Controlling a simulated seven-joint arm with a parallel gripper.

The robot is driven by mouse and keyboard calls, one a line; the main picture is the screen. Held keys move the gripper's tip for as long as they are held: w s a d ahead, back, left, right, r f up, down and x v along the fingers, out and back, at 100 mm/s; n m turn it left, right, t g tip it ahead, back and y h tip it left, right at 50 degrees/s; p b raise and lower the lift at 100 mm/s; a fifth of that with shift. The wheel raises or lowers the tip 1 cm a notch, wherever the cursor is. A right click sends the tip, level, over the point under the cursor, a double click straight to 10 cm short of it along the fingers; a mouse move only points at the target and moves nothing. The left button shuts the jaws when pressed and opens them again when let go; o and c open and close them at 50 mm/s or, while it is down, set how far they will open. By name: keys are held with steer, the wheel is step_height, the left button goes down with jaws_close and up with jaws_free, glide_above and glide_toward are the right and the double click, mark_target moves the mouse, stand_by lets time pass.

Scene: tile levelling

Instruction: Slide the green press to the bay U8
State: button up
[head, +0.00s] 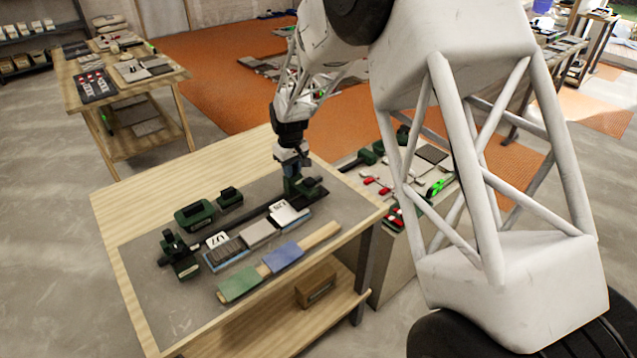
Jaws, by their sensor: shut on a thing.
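A green press (306,188) stands at the right end of a dark rail (254,217) on the grey work mat. My gripper (291,163) reaches down from above and is shut on the press's upper part; its fingertips are partly hidden. A white card (217,240) near the rail's left end seems to read U7. Another white card (278,207), near the right end beside the press, has marks too small to read surely. A row of tiles (257,233) lies along the front of the rail.
A dark green clamp-like block (179,256) stands at the rail's left end. Two green blocks (195,214) (229,198) lie behind the rail. A wooden strip with green and blue pads (283,257) lies in front. The mat's front left (165,310) is clear.

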steer(key=shift+s+a, duration=2.65)
steer(key=shift+a, duration=0.05)
steer(key=o, duration=0.8)
steer(key=shift+r, duration=0.15)
steer(key=shift+r, duration=3.35)
